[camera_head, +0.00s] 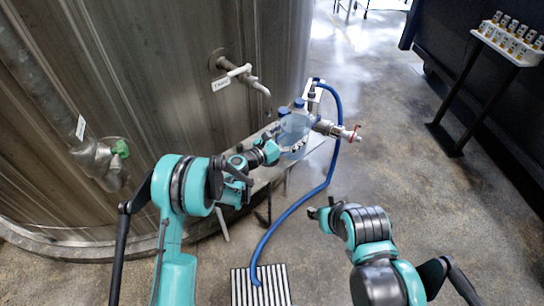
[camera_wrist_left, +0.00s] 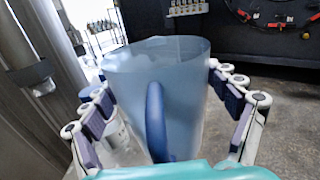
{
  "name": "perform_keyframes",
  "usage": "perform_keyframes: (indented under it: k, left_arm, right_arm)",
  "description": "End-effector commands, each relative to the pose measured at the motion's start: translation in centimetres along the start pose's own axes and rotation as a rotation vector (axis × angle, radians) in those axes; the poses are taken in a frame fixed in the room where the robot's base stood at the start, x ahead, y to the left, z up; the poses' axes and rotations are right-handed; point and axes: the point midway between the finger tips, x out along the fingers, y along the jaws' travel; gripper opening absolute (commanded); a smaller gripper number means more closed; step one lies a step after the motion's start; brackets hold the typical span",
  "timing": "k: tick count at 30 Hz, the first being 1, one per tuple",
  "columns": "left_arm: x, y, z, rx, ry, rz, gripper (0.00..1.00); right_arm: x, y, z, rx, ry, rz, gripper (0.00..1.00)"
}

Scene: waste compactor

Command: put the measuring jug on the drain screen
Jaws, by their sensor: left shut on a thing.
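The measuring jug (camera_head: 294,130) is translucent pale blue. In the left wrist view it stands between the finger pads, with its blue handle (camera_wrist_left: 156,120) facing the camera. My left gripper (camera_wrist_left: 170,105) is shut on the jug. In the head view the left gripper (camera_head: 276,149) is over the small side table, beside the tank. I cannot tell whether the jug's base touches the table. The drain screen (camera_head: 262,287), a black and white striped grate, lies on the floor at the bottom centre. My right gripper (camera_head: 318,213) is over the floor, apart from the jug; its jaws are unclear.
The small table (camera_head: 318,142) holds blue-capped bottles (camera_head: 299,103) close to the jug. A blue hose (camera_head: 318,190) runs from a valve (camera_head: 340,131) down to the drain screen. A steel tank (camera_head: 150,80) fills the left. A rack of vials (camera_head: 512,42) stands far right.

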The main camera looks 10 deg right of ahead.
Motion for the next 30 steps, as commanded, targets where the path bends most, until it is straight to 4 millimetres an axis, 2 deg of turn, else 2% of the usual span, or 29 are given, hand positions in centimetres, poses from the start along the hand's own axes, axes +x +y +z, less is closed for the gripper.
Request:
perform_keyframes:
  k: [5, 12, 18, 23, 30]
  left_arm:
    - [-0.6, 2.0, -1.5, 0.0, 0.0, -0.001, 0.51]
    - [-2.4, 7.7, -4.8, 0.0, 0.0, -0.001, 0.51]
    - [-3.4, 10.7, -6.3, 0.0, 0.0, -0.003, 0.51]
    - [-3.6, 11.2, -6.9, 0.0, 0.0, -0.005, 0.51]
    - [-3.6, 11.4, -10.4, 0.0, 0.0, -0.004, 0.51]
  right_arm:
    - [0.8, 0.0, 0.6, 0.0, 0.0, 0.0, 0.4]
    - [2.5, 0.0, 1.8, 0.0, 0.0, 0.0, 0.4]
    - [3.4, 0.0, 2.4, 0.0, 0.0, 0.0, 0.4]
    - [3.6, 0.0, 2.6, 0.0, 0.0, 0.0, 0.4]
    - [5.1, 0.0, 3.7, 0.0, 0.0, 0.0, 0.4]
